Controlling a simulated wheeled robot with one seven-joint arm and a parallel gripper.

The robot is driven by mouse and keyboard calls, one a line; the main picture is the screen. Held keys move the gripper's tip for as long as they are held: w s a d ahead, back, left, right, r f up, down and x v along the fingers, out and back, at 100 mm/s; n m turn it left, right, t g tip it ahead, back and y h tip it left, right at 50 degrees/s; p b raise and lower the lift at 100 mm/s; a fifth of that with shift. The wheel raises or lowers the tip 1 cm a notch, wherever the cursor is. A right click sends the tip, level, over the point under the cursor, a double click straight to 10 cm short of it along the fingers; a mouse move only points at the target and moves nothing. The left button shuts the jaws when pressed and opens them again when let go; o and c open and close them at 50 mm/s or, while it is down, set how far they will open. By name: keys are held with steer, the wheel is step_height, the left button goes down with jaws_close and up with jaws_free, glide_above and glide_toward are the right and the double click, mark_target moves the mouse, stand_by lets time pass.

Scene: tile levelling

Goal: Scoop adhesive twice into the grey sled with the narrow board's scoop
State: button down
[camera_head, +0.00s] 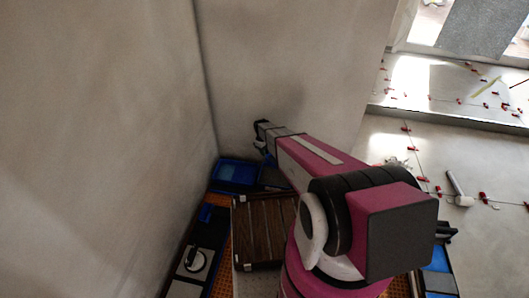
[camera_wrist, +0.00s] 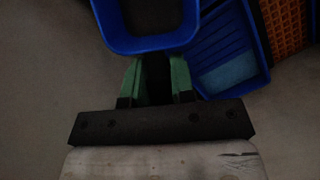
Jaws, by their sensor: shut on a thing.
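My gripper (camera_head: 261,143) is at the far end of the pink arm in the head view, close to the wall corner. In the wrist view its green fingers (camera_wrist: 156,80) are shut with a dark thing between them. A blue container (camera_wrist: 151,43) with a dark inside is just beyond the fingers. I cannot pick out the grey sled or tell where the adhesive is.
A blue ribbed tray (camera_wrist: 229,54) and an orange grid (camera_wrist: 285,22) lie to the right in the wrist view. In the head view, a brown slatted crate (camera_head: 241,231) and a blue tray (camera_head: 238,172) stand below the arm. Walls close in at left and back.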

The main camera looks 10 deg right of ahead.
mark_target(268, 157)
steer(key=shift+s+d+f+t+y, duration=0.45)
steer(key=shift+s+f+t, duration=0.1)
steer(key=shift+s, duration=0.1)
steer(key=shift+s+d+f+t+y, duration=0.25)
steer(key=shift+d+f+t+y, duration=0.05)
steer(key=shift+f+t+y, duration=0.2)
steer(key=shift+s+d+f+t+y, duration=0.25)
steer(key=shift+f+t+y, duration=0.1)
steer(key=shift+t, duration=0.1)
steer(key=shift+w+f, duration=0.15)
steer(key=shift+f, duration=0.25)
steer(key=shift+s+d+x, duration=0.1)
steer(key=shift+x, duration=0.7)
steer(key=shift+s+d+x, duration=0.1)
steer(key=shift+s+x, duration=0.05)
steer(key=shift+x, duration=0.6)
steer(key=shift+s+d+x, duration=0.1)
steer(key=shift+d+x, duration=0.05)
steer(key=shift+x, duration=0.65)
steer(key=shift+f, duration=0.1)
